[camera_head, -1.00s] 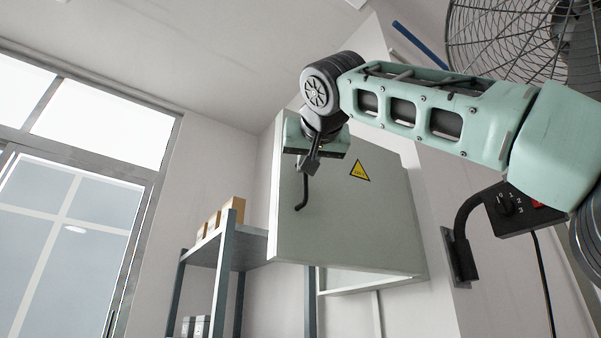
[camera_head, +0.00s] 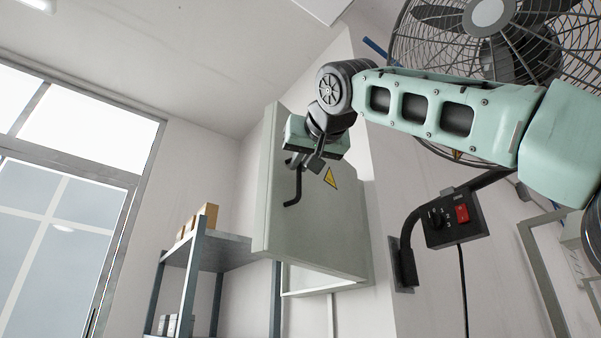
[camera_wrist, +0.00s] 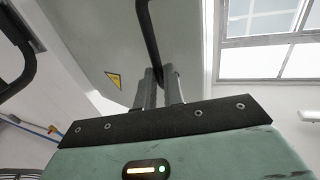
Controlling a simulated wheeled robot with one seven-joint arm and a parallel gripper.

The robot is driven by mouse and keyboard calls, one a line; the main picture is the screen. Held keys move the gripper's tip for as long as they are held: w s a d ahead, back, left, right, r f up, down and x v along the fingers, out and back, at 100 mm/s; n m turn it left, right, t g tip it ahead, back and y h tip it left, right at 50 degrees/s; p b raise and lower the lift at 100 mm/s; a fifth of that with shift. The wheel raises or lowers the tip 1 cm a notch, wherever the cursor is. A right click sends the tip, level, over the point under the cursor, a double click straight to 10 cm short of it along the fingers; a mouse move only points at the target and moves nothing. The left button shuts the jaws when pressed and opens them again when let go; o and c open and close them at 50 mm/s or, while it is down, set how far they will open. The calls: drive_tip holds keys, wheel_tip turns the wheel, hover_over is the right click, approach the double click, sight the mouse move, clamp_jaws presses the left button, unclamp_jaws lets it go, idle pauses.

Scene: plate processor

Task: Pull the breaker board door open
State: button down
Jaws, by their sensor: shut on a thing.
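The breaker board door (camera_head: 310,215) is a pale grey-green panel with a yellow warning triangle (camera_head: 330,178). It stands swung out from the wall cabinet (camera_head: 322,287), hinged at its right side. Its black bar handle (camera_head: 296,188) is near the left edge. My gripper (camera_head: 305,164) is shut on the upper part of the handle. In the wrist view my gripper's fingers (camera_wrist: 160,88) close around the handle (camera_wrist: 150,40), with the door (camera_wrist: 95,40) behind. The cabinet's inside is mostly hidden by the door.
A shelf rack (camera_head: 205,250) with boxes stands left of the door. A black switch box (camera_head: 452,216) on a bracket and a large caged fan (camera_head: 500,60) are at the right. Windows (camera_head: 60,200) fill the far left.

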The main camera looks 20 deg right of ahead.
drive_tip(key=shift+w+d+r+h, duration=0.15)
drive_tip(key=shift+d+h, duration=0.15)
drive_tip(key=shift+d, duration=0.3)
drive_tip(key=c, duration=1.6)
unclamp_jaws()
drive_tip(key=shift+w+d, duration=0.1)
drive_tip(key=shift+d, duration=0.05)
drive_tip(key=shift+o, duration=0.4)
drive_tip(key=shift+d, duration=0.15)
drive_tip(key=s+a+b, duration=0.2)
drive_tip(key=s, duration=1.5)
drive_tip(key=shift+f, duration=0.2)
